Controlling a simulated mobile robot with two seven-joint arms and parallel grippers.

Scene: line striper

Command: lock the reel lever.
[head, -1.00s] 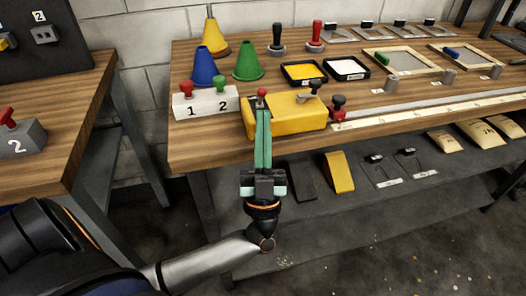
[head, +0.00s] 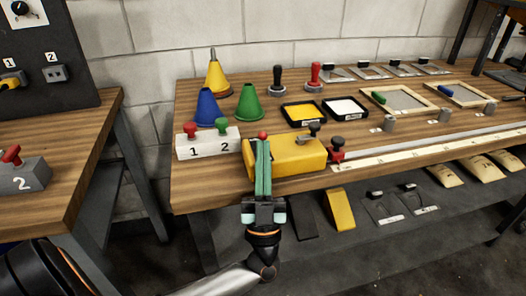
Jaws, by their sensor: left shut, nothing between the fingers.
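The yellow box-shaped striper body (head: 298,162) sits at the front edge of the wooden bench. A red knob (head: 262,134) shows at its left end, just beyond my fingertips. A dark lever with a black knob (head: 314,128) stands on its top right. A small red piece with a dark knob (head: 337,146) is at its right end. I cannot tell which of these is the reel lever. My left gripper (head: 262,145) is shut and empty, its fingers in front of the box's left end. Contact with the red knob cannot be made out. My right gripper is not in view.
A white block marked 1 and 2 (head: 207,150) stands left of the box. Blue (head: 206,108), green (head: 249,104) and yellow cones (head: 218,76) stand behind. A ruled metal strip (head: 430,148) runs right along the bench edge. A shelf (head: 360,228) lies below.

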